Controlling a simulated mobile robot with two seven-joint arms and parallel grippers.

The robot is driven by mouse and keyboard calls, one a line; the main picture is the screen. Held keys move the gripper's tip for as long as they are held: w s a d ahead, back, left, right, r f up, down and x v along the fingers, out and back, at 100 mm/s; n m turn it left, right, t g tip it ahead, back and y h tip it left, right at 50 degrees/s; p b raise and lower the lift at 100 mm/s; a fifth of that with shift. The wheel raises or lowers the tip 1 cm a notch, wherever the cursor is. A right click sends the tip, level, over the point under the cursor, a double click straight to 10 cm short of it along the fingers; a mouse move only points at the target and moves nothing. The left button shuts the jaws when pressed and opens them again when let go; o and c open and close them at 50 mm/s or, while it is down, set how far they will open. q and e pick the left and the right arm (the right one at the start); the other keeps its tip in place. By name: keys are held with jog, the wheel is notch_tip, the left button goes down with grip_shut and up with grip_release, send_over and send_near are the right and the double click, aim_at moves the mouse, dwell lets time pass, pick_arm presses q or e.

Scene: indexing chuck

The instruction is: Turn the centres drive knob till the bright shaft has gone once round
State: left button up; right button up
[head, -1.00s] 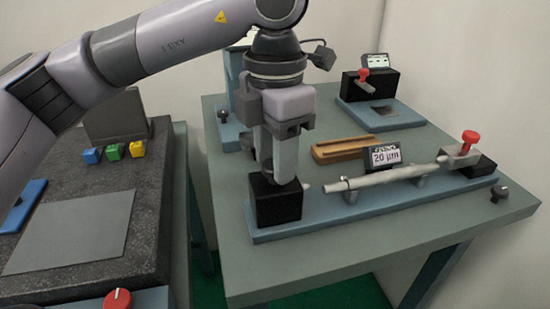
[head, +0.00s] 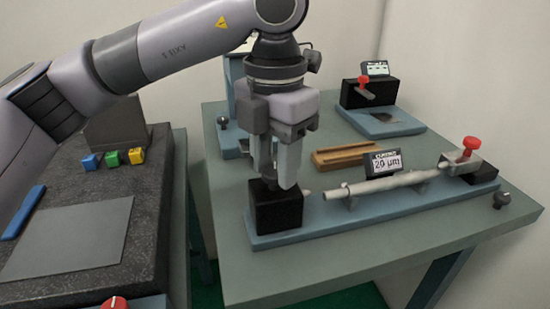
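The bright shaft (head: 375,187) lies level along a blue bench base (head: 330,222), between a black block (head: 277,212) at its left and a tailstock (head: 461,162) at its right. A small pointed centre on the block faces the shaft's left end. A dark knob (head: 269,182) stands on top of the block. My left gripper (head: 272,180) points down over the block, with its fingers on either side of the knob. Whether they press on it I cannot tell. My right gripper is not in view.
A gauge display (head: 384,164) reading 20 µm stands behind the shaft. A red knob (head: 471,142) tops the tailstock. A wooden holder (head: 345,155) lies behind. Another blue-based fixture (head: 380,122) is at the back right. A granite plate (head: 140,235) with coloured blocks is at left.

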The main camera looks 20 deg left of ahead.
aim_at(275, 171)
pick_arm(q)
jog(key=o, duration=0.4)
jog(key=shift+r+p, duration=0.45)
jog(key=shift+r, duration=3.2)
